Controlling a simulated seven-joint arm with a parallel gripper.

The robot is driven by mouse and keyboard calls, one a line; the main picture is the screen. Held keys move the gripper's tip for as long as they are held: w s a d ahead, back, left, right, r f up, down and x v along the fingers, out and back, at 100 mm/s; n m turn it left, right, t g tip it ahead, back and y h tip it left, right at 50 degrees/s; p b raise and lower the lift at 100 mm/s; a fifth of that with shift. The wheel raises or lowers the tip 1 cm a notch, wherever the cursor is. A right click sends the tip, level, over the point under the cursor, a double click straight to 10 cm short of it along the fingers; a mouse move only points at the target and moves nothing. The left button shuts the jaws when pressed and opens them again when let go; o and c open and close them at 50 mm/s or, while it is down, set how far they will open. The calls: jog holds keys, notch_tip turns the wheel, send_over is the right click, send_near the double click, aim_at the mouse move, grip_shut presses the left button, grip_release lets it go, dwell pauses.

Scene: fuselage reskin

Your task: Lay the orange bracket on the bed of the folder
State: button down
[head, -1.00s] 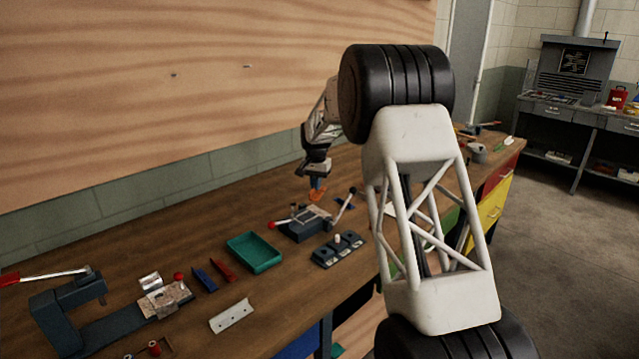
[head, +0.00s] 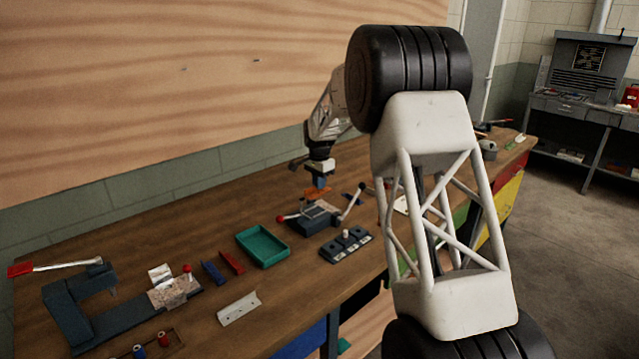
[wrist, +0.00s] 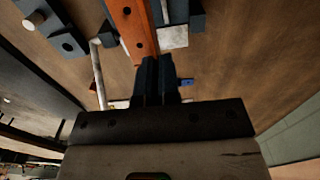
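The orange bracket (head: 317,192) is held by my gripper (head: 319,184) above the folder, a dark base (head: 312,222) with a light bed plate and levers ending in red and dark knobs. In the wrist view the bracket (wrist: 138,30) is a long orange strip with holes, reaching away from the tips of my gripper (wrist: 156,62). The fingers are close together on its near end. The folder's grey-blue parts (wrist: 185,22) show beside and behind the strip. The bracket looks roughly level; whether it touches the bed I cannot tell.
A green tray (head: 263,247) and a dark block with round holes (head: 345,246) stand close to the folder. A clamp-like tool (head: 75,310), blue and red pieces and a pale angle strip (head: 239,308) lie to the left. Bare bench lies behind the tray.

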aim_at(319, 207)
jog(key=shift+f, duration=2.8)
jog(key=shift+f, duration=0.7)
jog(key=c, duration=1.3)
grip_release()
jog(key=shift+o, duration=0.2)
jog(key=shift+r, duration=0.1)
jog(key=shift+r, duration=3.8)
